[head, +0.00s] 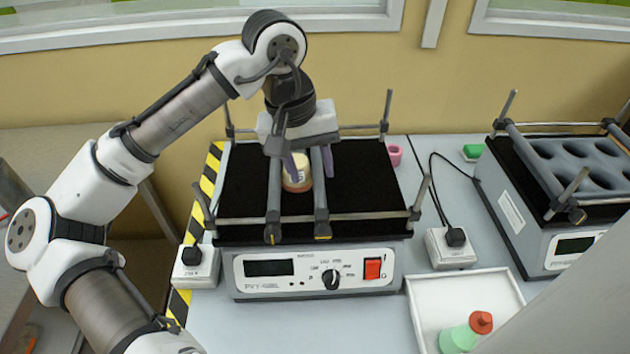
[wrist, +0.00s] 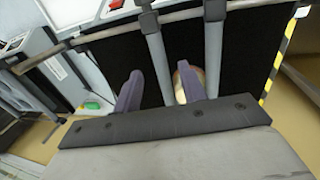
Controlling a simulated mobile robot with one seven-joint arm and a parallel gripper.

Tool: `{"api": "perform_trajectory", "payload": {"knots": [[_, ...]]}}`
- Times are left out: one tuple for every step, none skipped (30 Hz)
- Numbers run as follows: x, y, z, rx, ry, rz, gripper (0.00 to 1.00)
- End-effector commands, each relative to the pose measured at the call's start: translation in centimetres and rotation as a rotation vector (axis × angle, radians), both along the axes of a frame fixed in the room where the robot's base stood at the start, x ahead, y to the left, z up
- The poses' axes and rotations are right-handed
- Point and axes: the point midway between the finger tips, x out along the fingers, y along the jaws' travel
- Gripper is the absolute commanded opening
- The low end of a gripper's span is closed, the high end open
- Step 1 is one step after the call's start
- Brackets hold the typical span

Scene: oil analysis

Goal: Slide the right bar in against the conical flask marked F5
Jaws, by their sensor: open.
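A conical flask (head: 298,180) with a pale top and amber lower part stands on the black mat of the shaker, between two grey bars running front to back. Its marking is not readable. The left bar (head: 274,200) is close to its left side. The right bar (head: 321,205) is on its right; I cannot tell whether it touches. My gripper (head: 309,165) is open, pointing down, its purple fingers on either side of the right bar. In the wrist view, the right bar (wrist: 158,60) passes between the fingers (wrist: 160,92), and one finger partly hides the flask (wrist: 184,80).
A front rail (head: 370,216) and corner posts (head: 386,110) frame the shaker. A second shaker (head: 545,215) with a holed rack stands at right. A white tray (head: 425,300) with a green bottle (head: 465,334) is front right. The mat right of the bars is clear.

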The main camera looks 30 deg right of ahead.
Motion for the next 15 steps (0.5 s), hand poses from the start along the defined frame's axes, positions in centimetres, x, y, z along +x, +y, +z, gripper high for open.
{"api": "perform_trajectory", "payload": {"knots": [[0.1,0.1,1.2,-0.002,-0.004,0.001,0.41],[0.2,0.3,1.9,-0.001,-0.002,0.000,0.41],[0.3,0.4,2.8,-0.001,-0.003,0.001,0.41],[0.3,0.6,3.5,-0.001,-0.003,0.000,0.41],[0.4,0.6,4.1,-0.002,-0.002,0.001,0.41],[0.5,0.8,4.8,-0.001,-0.003,0.001,0.41],[0.5,0.9,5.4,-0.001,-0.002,0.000,0.41],[0.5,1.0,5.9,-0.002,-0.001,0.000,0.41],[0.6,1.1,6.5,-0.001,-0.002,0.000,0.41],[0.6,1.2,6.9,0.000,-0.002,0.000,0.41],[0.7,1.2,7.2,0.000,-0.001,0.001,0.41],[0.7,1.3,7.6,0.000,-0.001,0.000,0.41],[0.7,1.4,7.8,0.000,0.000,-0.001,0.41],[0.7,1.4,8.0,0.000,0.000,-0.001,0.41],[0.7,1.4,8.2,0.000,0.000,-0.001,0.41]]}}
